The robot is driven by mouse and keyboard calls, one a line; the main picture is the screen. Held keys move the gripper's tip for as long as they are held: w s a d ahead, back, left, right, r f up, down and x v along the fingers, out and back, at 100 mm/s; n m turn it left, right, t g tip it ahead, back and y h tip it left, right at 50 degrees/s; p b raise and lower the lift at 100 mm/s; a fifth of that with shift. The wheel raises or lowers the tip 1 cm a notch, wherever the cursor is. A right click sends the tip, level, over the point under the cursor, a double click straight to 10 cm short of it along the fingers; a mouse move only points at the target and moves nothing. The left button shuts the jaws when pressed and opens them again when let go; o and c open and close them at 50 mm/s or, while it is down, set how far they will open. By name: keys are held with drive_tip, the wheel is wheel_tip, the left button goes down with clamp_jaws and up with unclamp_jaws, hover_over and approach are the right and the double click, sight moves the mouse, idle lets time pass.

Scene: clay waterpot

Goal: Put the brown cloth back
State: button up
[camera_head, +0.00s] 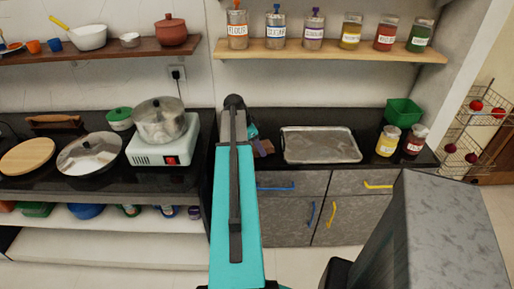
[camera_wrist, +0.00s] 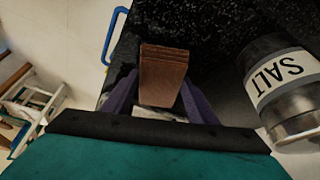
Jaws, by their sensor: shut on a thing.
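The brown cloth (camera_wrist: 163,75) is a folded, layered block between the two purple fingers of my gripper (camera_wrist: 158,98) in the wrist view. My gripper is shut on it. In the head view, the cloth (camera_head: 265,147) shows as a small brown patch just right of my teal arm, over the black counter left of the metal tray. My gripper (camera_head: 254,139) is mostly hidden behind the arm there. I cannot tell whether the cloth touches the counter.
A salt jar (camera_wrist: 283,85) stands close on the right in the wrist view. The metal tray (camera_head: 321,146), yellow jar (camera_head: 388,141), red jar (camera_head: 415,140) and green bin (camera_head: 403,111) are on the right counter. A white stove (camera_head: 165,150) with a pot (camera_head: 160,119) is left.

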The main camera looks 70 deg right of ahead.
drive_tip(key=shift+f, duration=0.35)
drive_tip(key=shift+f, duration=0.2)
drive_tip(key=o, duration=1)
drive_tip(key=shift+r, duration=0.1)
drive_tip(key=shift+r, duration=0.2)
drive_tip(key=shift+b+v, duration=1.05)
drive_tip(key=shift+v, duration=4.85)
drive_tip(key=shift+r, duration=0.1)
